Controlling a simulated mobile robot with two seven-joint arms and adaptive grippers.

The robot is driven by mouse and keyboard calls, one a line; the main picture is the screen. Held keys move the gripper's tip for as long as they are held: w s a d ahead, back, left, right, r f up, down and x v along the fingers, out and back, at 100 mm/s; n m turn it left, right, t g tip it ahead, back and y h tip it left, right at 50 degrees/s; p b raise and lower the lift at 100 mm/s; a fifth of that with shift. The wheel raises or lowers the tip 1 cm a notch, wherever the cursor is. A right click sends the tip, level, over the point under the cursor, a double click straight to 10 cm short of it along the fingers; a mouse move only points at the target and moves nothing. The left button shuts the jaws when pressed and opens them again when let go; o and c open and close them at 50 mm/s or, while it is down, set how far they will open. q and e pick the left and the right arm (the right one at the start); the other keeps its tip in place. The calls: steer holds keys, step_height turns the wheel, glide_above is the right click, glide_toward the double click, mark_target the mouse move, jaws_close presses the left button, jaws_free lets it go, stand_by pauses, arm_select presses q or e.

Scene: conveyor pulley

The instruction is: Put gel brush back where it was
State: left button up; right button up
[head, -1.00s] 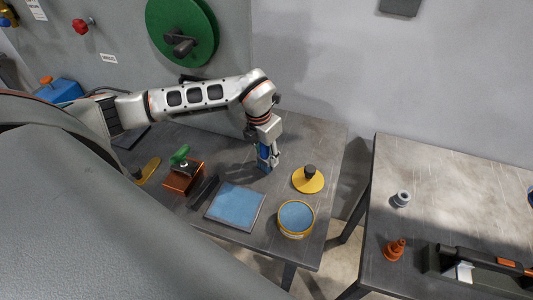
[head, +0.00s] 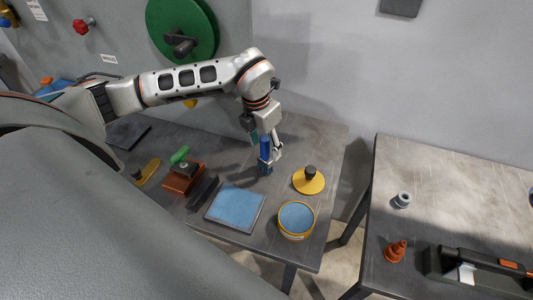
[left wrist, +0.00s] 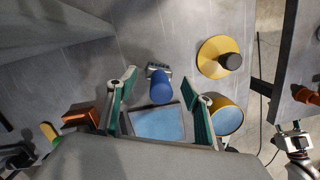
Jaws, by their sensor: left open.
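The gel brush (head: 265,149), with a blue cylindrical handle and a grey bristled head, stands about upright on the grey table, behind the blue pad and left of the yellow lid. In the left wrist view the brush (left wrist: 161,90) shows from above, handle end toward the camera. My left gripper (head: 267,144) is open just above and around the handle. In the left wrist view its green-padded fingers (left wrist: 165,92) are spread wide, with nothing clamped. My right gripper (left wrist: 294,134) seems to show at the right edge of the left wrist view; its jaw state is unclear.
A blue pad (head: 236,207), a yellow-rimmed tin of blue gel (head: 296,219) and a yellow lid with a black knob (head: 309,181) are nearby. A copper block with a green handle (head: 183,177) lies left. A second table (head: 450,190) stands right, across a gap.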

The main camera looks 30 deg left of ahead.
arm_select(q)
steer(key=r, duration=0.4)
steer(key=s+r, duration=0.1)
steer(key=r, duration=0.2)
steer(key=shift+a, duration=0.1)
steer(key=shift+s+f, duration=0.1)
steer(key=shift+s, duration=0.05)
